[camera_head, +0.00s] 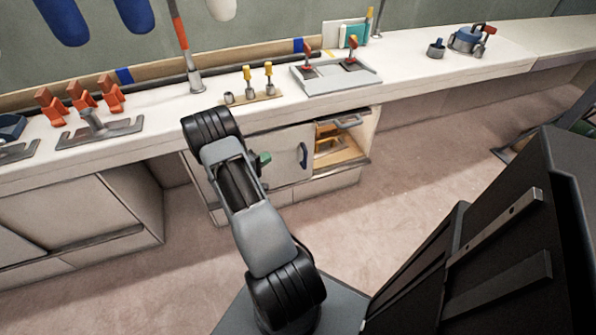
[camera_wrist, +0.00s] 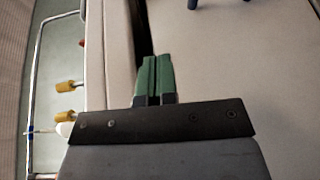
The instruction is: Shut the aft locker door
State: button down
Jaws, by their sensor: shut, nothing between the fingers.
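A pale locker door (camera_head: 285,155) with a blue handle (camera_head: 303,156) is in the cabinet front under the counter. It stands left of an open compartment (camera_head: 340,150); I cannot tell whether the door is swung or slid. In the wrist view the pale door face (camera_wrist: 240,75) fills the right side, with part of the blue handle at the top edge. My gripper (camera_head: 263,159) is just left of the handle, below the counter edge. In the wrist view my gripper's green fingers (camera_wrist: 154,78) are together and empty, beside a dark gap along the panel; contact cannot be told.
The counter (camera_head: 420,65) overhangs the cabinets. It carries a small rack of yellow-topped pegs (camera_head: 250,97), a grey tray (camera_head: 338,78) with red-handled levers, orange clamps (camera_head: 80,100) and a blue pot (camera_head: 466,40). The carpeted floor (camera_head: 410,175) right of the compartment is clear.

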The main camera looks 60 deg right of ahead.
jog(key=d+f+n+t+h+b, duration=0.2)
jog(key=d+f+t+b, duration=0.1)
jog(key=f, duration=0.9)
jog(key=b, duration=0.3)
send_over(298, 159)
jog(key=s+a, duration=0.3)
jog(key=a, duration=0.2)
jog(key=shift+w+d+f, duration=0.1)
jog(key=shift+w+d, duration=0.1)
